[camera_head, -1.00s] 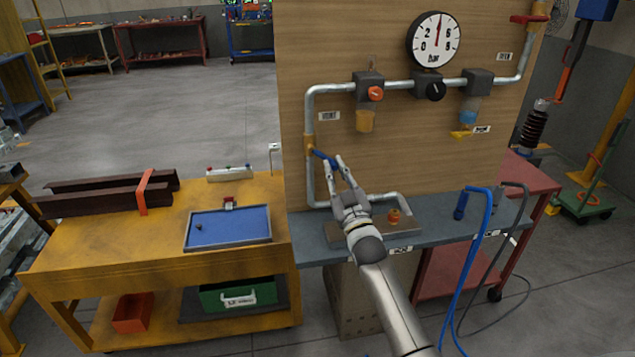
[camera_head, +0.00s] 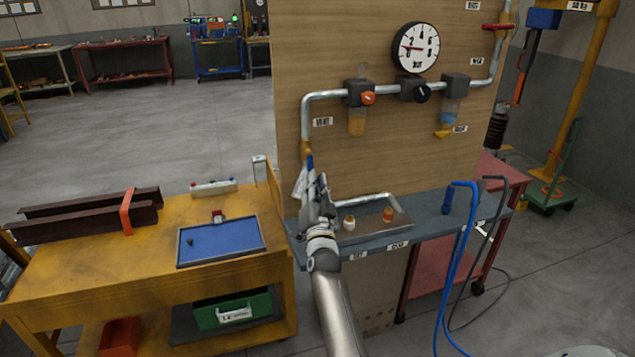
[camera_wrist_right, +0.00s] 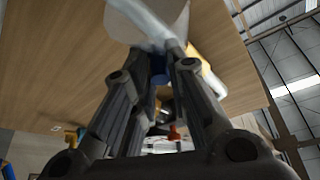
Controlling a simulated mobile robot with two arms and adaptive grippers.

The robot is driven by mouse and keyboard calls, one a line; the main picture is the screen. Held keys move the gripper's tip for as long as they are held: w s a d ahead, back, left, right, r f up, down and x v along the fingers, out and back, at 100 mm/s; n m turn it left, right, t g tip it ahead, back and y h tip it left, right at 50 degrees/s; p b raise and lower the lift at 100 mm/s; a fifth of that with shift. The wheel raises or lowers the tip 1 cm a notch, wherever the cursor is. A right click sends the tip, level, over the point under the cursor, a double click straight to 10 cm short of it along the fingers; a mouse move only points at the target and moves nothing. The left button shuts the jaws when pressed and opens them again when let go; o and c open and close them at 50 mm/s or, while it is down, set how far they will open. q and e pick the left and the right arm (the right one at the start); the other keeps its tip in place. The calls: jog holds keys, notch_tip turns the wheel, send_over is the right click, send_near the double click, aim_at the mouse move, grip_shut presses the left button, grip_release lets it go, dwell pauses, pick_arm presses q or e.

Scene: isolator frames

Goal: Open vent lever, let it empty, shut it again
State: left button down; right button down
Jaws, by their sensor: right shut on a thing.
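The blue vent lever (camera_head: 310,162) sits on a brass valve (camera_head: 306,146) on the vertical pipe at the board's left edge. It points roughly downward along the pipe. My right gripper (camera_head: 314,182) is shut on it and hides its lower part. In the right wrist view a bit of the blue lever (camera_wrist_right: 158,74) shows between the fingers (camera_wrist_right: 160,62). A pale, blurred shape (camera_head: 299,183) hangs beside the gripper; I cannot tell what it is. The pressure gauge (camera_head: 415,47) has its red needle pointing left, at the low side. My left gripper is not in view.
A grey-blue shelf (camera_head: 430,208) below the board holds a metal tray (camera_head: 378,228) with small fittings. Blue and grey hoses (camera_head: 462,260) hang at its right. A yellow workbench (camera_head: 120,265) with a blue tray (camera_head: 220,243) stands left, close to my gripper.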

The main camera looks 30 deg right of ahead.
jog(key=shift+w+a+r+m, duration=0.1)
jog(key=shift+a+r+m, duration=0.1)
jog(key=shift+m, duration=0.4)
jog(key=c, duration=1.6)
grip_release()
jog(key=shift+o, duration=0.9)
jog(key=shift+f, duration=0.1)
